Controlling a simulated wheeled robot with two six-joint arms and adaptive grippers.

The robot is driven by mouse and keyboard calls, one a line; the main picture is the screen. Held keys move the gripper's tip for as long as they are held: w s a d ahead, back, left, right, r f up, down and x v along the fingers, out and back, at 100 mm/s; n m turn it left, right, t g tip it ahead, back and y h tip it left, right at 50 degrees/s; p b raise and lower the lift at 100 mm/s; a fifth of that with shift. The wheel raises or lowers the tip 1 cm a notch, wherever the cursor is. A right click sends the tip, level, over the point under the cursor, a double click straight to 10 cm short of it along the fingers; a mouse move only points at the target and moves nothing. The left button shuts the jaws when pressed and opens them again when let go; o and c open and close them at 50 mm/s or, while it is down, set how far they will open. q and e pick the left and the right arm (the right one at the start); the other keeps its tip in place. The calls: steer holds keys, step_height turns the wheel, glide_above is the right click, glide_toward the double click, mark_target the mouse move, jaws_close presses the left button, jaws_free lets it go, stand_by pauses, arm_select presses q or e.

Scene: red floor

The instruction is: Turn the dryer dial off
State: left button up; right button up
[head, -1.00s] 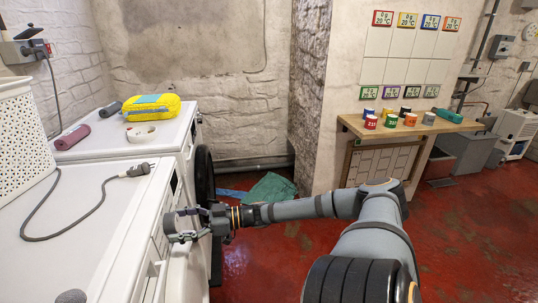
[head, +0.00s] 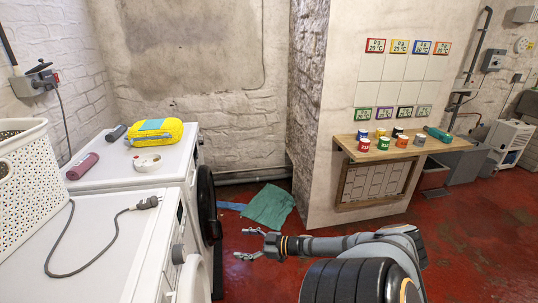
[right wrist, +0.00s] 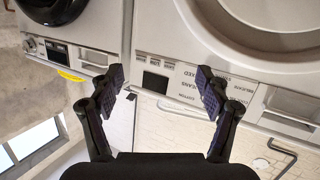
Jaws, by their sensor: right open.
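The near white machine (head: 85,262) stands at the lower left in the head view. A grey round knob (head: 178,254), which looks like a dial, sticks out of its front; its setting is too small to read. I cannot tell from the labels which machine is the dryer. My right gripper (head: 243,243) is open and empty, out over the floor to the right of the machines, apart from the knob. In the right wrist view, its spread fingers (right wrist: 162,84) frame a panel (right wrist: 180,72) with a dark display and printed labels. The right finger hides part of that panel. My left gripper is out of view.
A second white machine (head: 124,176) stands behind, its dark round door (head: 207,205) swung open. A white basket (head: 22,190), a cable (head: 95,262) and a yellow pack (head: 155,132) sit on top. A green cloth (head: 268,206) lies on the red floor. A wooden shelf (head: 400,148) holds several cups.

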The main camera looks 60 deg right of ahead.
steer(key=s+d+f+m+g+h+p, duration=0.1)
steer(key=s+d+f+h, duration=0.1)
steer(key=f, duration=0.3)
steer(key=s+d+f+m+g+h+p, duration=0.1)
steer(key=s+d+f+m+h+p, duration=0.1)
steer(key=s+f, duration=0.3)
steer(key=shift+s+d+f+g+h, duration=0.15)
steer(key=shift+d+f+g+h, duration=0.3)
steer(key=shift+h, duration=0.25)
